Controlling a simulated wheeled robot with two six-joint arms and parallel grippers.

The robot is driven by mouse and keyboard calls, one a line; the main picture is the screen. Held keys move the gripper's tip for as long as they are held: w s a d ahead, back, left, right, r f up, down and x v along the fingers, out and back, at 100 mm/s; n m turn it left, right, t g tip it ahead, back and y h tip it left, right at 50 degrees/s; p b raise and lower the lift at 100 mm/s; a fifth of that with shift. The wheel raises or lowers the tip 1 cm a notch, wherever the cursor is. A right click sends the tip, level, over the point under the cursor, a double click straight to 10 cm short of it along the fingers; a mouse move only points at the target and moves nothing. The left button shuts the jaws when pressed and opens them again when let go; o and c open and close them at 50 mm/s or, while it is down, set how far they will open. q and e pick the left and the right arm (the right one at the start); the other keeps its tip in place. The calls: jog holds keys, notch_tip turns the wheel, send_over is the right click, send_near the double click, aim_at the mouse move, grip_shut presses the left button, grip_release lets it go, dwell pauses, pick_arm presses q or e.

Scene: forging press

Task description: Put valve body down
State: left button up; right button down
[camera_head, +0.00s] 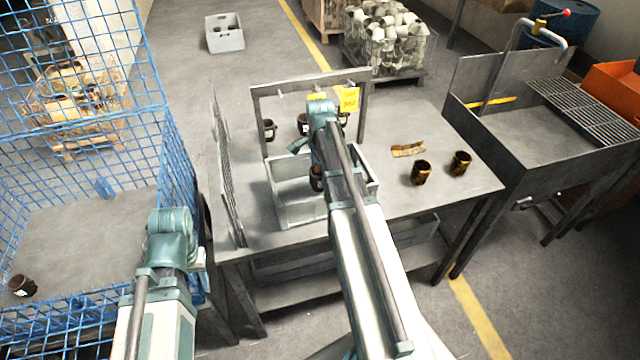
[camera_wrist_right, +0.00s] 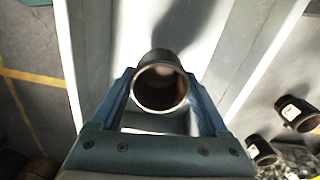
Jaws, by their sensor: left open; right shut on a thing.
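In the right wrist view my right gripper (camera_wrist_right: 160,100) is shut on a dark, round-mouthed valve body (camera_wrist_right: 160,86), its open end toward the camera. In the head view the held valve body (camera_head: 316,179) shows partly behind my right arm, over the grey bin (camera_head: 290,212) on the table; whether it touches the bin floor I cannot tell. My left gripper (camera_head: 172,222) is at the lower left, in front of the blue cage, away from the bin. It is open; its fingers are mostly hidden.
Two brown valve bodies (camera_head: 421,173) (camera_head: 460,163) and a brownish strip (camera_head: 408,149) are on the table's (camera_head: 440,205) right half. More dark parts (camera_head: 269,130) stand by the frame behind the bin. A blue mesh cage (camera_head: 150,110) is left, a metal basin (camera_head: 540,135) right.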

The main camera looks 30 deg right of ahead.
aim_at(320, 181)
notch_tip(320, 181, down, 4)
jog(key=b, duration=0.3)
jog(key=shift+r, duration=0.25)
grip_release()
notch_tip(320, 181, up, 12)
jog(key=p, duration=1.2)
